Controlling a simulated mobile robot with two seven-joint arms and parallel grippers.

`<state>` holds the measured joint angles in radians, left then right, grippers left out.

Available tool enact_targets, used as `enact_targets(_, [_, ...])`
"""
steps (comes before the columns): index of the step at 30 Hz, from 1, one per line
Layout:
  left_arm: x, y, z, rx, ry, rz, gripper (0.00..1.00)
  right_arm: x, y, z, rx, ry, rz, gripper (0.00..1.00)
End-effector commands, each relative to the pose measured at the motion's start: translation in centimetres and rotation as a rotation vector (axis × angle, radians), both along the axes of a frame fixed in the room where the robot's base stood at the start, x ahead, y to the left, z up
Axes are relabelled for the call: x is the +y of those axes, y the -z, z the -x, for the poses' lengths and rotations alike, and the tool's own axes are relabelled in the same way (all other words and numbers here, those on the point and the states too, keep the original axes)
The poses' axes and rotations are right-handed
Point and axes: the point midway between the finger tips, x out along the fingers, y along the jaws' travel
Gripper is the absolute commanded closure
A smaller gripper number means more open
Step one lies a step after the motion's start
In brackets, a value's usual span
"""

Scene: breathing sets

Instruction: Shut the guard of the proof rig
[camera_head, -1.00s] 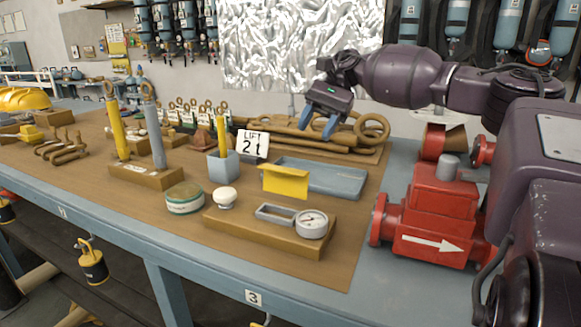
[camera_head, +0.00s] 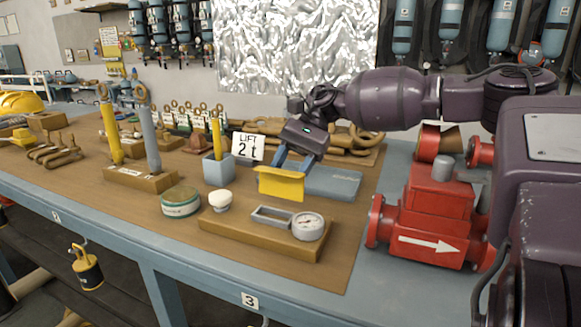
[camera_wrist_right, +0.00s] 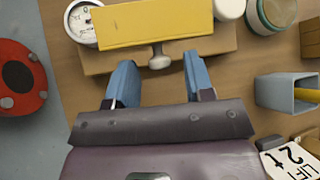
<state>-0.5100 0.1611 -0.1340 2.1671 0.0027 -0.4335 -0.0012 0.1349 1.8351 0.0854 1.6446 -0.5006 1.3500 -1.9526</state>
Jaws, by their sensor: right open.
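The proof rig has a brown wooden base (camera_head: 262,233) with a round dial gauge (camera_head: 308,227), a grey rectangular frame (camera_head: 271,216) and a white round-topped part (camera_head: 220,200). Its yellow guard (camera_head: 279,184) stands raised at the back edge of the base. In the right wrist view the guard (camera_wrist_right: 153,24) shows a small pale knob (camera_wrist_right: 159,61) on its near side. My right gripper (camera_head: 292,163) is open and empty behind the guard, its fingertips partly hidden by it. In the wrist view the blue fingers (camera_wrist_right: 156,78) straddle the knob's line, apart from it. My left gripper is out of view.
A blue-grey tray (camera_head: 332,183) lies behind the rig. A blue cup (camera_head: 219,169) with a yellow stick and a "LIFT 2t" card (camera_head: 249,147) stand to the left. A green-and-white tin (camera_head: 181,202) is near the rig. A red valve body (camera_head: 432,217) stands to the right.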

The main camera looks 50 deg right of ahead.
Motion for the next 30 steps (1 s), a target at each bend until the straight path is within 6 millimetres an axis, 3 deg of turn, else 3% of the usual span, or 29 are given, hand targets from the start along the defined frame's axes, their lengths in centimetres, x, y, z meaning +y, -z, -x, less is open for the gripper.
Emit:
enact_targets(2, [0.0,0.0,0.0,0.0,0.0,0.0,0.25,0.0,0.0,0.0,0.0,0.0,0.0,0.53])
enact_targets(11, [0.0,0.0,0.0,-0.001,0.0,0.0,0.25,0.0,0.0,0.0,0.0,0.0,0.0,0.99])
enact_targets(20, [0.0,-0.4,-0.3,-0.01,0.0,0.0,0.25,0.2,-0.3,0.1,-0.008,-0.002,0.032,1.0])
enact_targets(30, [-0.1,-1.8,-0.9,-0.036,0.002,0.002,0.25,1.5,-1.3,0.5,-0.072,-0.005,0.237,1.0])
